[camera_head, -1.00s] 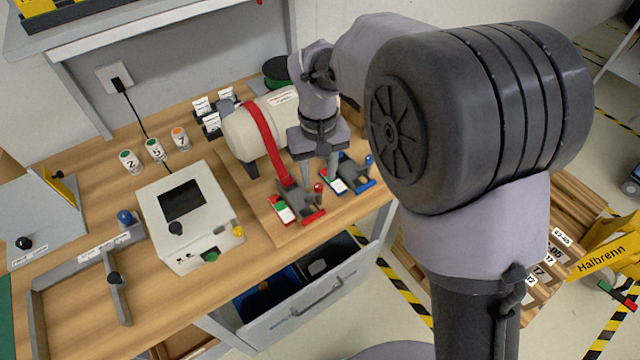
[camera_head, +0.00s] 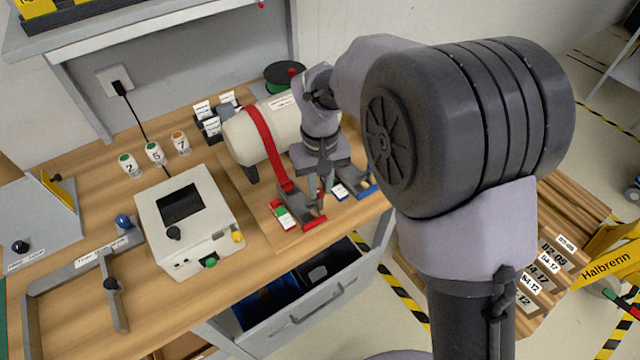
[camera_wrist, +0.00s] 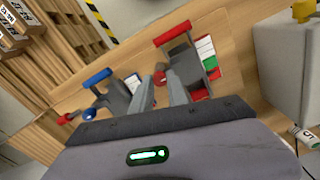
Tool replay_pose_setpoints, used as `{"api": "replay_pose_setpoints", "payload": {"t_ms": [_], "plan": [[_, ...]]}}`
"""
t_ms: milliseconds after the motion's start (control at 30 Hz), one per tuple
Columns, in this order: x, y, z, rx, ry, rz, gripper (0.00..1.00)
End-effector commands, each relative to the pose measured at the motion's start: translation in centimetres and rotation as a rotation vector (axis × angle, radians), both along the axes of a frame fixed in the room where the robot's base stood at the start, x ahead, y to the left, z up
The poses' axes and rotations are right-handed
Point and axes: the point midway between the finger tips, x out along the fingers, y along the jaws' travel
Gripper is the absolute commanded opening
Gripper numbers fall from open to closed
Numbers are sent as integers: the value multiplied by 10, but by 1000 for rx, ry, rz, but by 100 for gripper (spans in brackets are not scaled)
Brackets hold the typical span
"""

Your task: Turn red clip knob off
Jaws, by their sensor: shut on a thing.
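The red clip (camera_head: 300,213) sits near the front edge of the bench, at the end of the red strap (camera_head: 265,143). It has a dark body, a red bar and a green and white label beside it. My gripper (camera_head: 323,198) is down at the right side of this clip, and its fingers hide the red knob in the head view. In the wrist view the red knob (camera_wrist: 160,78) shows between the fingertips of my gripper (camera_wrist: 160,80), beside the red clip (camera_wrist: 183,55). My gripper is shut on the knob. The knob's exact angle cannot be told.
The blue clip (camera_head: 368,190) stands close on the right and shows in the wrist view (camera_wrist: 110,95). A cream cylinder (camera_head: 278,122) lies behind the clips. A white box with a screen (camera_head: 190,220) stands left. An open drawer (camera_head: 320,305) lies below the bench edge.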

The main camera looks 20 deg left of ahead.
Motion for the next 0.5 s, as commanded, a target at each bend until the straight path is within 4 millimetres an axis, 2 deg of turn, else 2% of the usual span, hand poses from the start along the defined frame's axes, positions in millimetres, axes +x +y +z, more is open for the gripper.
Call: {"api": "replay_pose_setpoints", "payload": {"t_ms": [267, 500], "plan": [[0, 0, 1, 0, 0, -115, 0], [0, 0, 1, 0, 0, -323, 0]]}}
